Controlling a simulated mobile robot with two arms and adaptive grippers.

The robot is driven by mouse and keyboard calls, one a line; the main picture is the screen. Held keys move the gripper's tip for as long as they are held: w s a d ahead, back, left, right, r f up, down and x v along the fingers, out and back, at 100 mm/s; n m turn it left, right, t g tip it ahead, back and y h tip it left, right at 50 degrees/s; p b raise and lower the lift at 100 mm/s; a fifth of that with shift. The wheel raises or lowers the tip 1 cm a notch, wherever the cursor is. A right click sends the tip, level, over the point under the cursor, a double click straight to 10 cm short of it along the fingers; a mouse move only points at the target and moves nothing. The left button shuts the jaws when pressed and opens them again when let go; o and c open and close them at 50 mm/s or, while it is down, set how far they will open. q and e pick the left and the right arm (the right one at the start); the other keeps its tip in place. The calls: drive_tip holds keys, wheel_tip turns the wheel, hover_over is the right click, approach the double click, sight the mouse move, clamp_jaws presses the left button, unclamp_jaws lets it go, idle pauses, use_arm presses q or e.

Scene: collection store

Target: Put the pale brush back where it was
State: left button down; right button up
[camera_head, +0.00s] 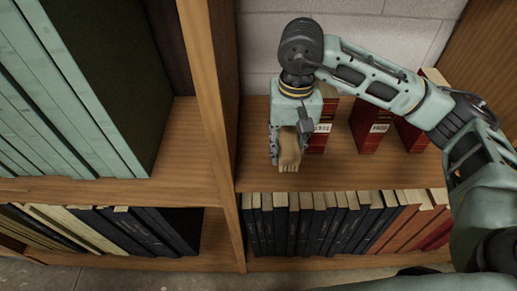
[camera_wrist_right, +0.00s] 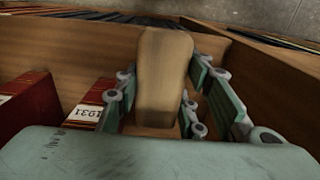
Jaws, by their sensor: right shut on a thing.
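The pale brush (camera_head: 289,150) is tan and block-like, held in my right gripper (camera_head: 288,145) above the upper shelf board. In the right wrist view the brush (camera_wrist_right: 162,75) stands out between the fingers of my right gripper (camera_wrist_right: 160,110), which are shut on it. I cannot tell whether the brush touches the shelf (camera_head: 345,172). My left gripper is in neither view.
Red books labelled 1931 (camera_head: 319,140) and 1932 (camera_head: 370,125) stand just right of the gripper. A wooden upright (camera_head: 217,90) is at its left. Dark and red volumes (camera_head: 320,222) fill the lower shelf. Bare board lies in front of the red books.

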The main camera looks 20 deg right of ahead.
drive_tip(key=p, duration=0.2)
hover_over(261, 161)
drive_tip(key=f, duration=0.3)
drive_tip(key=shift+s+d+f, duration=0.15)
drive_tip(key=shift+s+f, duration=0.2)
drive_tip(key=shift+w+f, duration=0.25)
wheel_tip(261, 161, down, 4)
drive_tip(key=p, duration=0.2)
drive_tip(key=shift+r+p, duration=0.15)
drive_tip(key=shift+p, duration=0.2)
drive_tip(key=shift+f, duration=0.25)
drive_tip(key=shift+f, duration=0.1)
drive_tip(key=shift+f+b, duration=0.1)
drive_tip(key=shift+b, duration=0.2)
drive_tip(key=o, duration=1.1)
